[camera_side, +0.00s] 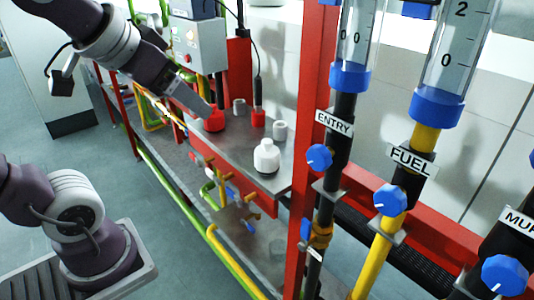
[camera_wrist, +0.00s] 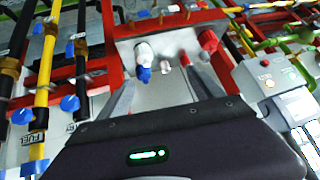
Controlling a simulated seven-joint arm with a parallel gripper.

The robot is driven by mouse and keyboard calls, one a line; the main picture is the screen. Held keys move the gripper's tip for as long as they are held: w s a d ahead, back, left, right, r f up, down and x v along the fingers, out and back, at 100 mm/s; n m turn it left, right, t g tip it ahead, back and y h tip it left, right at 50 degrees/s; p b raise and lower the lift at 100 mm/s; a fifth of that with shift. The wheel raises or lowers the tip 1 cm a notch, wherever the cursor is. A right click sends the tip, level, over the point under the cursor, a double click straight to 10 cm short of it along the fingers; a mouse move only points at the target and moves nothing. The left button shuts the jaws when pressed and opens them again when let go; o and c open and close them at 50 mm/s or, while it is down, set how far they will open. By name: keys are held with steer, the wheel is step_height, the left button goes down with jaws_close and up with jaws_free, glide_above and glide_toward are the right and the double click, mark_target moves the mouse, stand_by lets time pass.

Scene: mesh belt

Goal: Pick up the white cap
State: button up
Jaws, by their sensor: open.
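The largest, a white bottle-shaped piece with a narrower white top (camera_side: 266,157), is near the shelf's front right corner. I cannot tell for certain which is the cap. My gripper (camera_side: 207,112) is at the shelf's left side, close to a red piece (camera_side: 214,122); contact is unclear.
A red post (camera_side: 315,130) and valve pipes with blue knobs (camera_side: 319,157) stand right of the shelf. A grey control box (camera_side: 202,45) is behind it. Yellow and green pipes run below the front edge. The shelf's middle is mostly clear.

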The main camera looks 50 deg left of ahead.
steer(key=w+a+r+t+y, duration=0.3)
steer(key=w+a+r+t, duration=0.15)
steer(key=w+a, duration=0.55)
steer(key=m+h, duration=0.7)
steer(key=h, duration=0.5)
glide_above(256, 153)
steer(key=s+a, duration=0.3)
step_height(256, 153, down, 7)
step_height(256, 153, down, 17)
steer(key=d, duration=0.1)
steer(key=shift+m+g, duration=0.25)
steer(key=shift+m, duration=0.05)
steer(key=x, duration=0.6)
steer(key=shift+w+d+r, duration=0.15)
steer(key=shift+w+r, duration=0.05)
steer(key=shift+w, duration=0.1)
steer(key=c, duration=1.4)
steer(key=shift+o, duration=0.2)
steer(key=shift+r, duration=0.15)
step_height(256, 153, up, 10)
steer(key=shift+f, duration=0.1)
